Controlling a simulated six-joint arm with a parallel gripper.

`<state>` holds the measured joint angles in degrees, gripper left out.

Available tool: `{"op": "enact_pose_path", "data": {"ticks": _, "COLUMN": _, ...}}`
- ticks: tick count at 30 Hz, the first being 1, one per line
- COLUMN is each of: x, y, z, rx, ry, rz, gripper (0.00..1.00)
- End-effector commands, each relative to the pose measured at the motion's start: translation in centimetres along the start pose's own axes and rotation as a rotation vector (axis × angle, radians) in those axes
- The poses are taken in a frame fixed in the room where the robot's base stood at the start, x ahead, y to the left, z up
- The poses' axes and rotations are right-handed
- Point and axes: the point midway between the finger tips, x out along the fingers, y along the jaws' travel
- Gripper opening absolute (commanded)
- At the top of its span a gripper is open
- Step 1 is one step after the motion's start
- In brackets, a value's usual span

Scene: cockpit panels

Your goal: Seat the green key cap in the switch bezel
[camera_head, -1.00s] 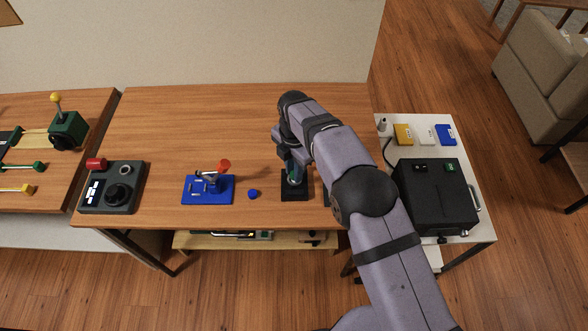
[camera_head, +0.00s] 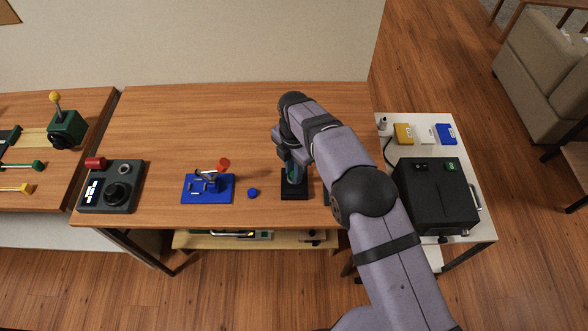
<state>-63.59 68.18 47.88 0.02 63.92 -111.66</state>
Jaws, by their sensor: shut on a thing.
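My gripper (camera_head: 293,180) points down over a small black block (camera_head: 294,194) near the front edge of the table, right of centre. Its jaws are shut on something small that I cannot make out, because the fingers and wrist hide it. The green key cap cannot be told apart from the teal-green parts at the jaws. The switch bezel is not clearly visible; the black block under the jaws may carry it. I cannot tell whether the held thing touches the block.
A blue base with a red-knobbed lever (camera_head: 208,188) and a small blue piece (camera_head: 252,193) lie left of my gripper. A dark control box (camera_head: 112,187) is further left. A black box (camera_head: 435,196) with a green-lit switch stands on the white side table. The table's back is clear.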

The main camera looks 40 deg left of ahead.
Motion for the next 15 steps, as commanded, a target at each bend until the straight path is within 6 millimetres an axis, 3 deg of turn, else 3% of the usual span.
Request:
{"op": "enact_pose_path", "data": {"ticks": 13, "x": 0.13, "y": 0.01, "z": 0.0, "rx": 0.0, "ry": 0.0, "rz": 0.0, "gripper": 0.0}}
{"op": "enact_pose_path", "data": {"ticks": 14, "x": 0.13, "y": 0.01, "z": 0.0, "rx": 0.0, "ry": 0.0, "rz": 0.0, "gripper": 0.27}}
{"op": "enact_pose_path", "data": {"ticks": 15, "x": 0.13, "y": 0.01, "z": 0.0, "rx": 0.0, "ry": 0.0, "rz": 0.0, "gripper": 0.37}}
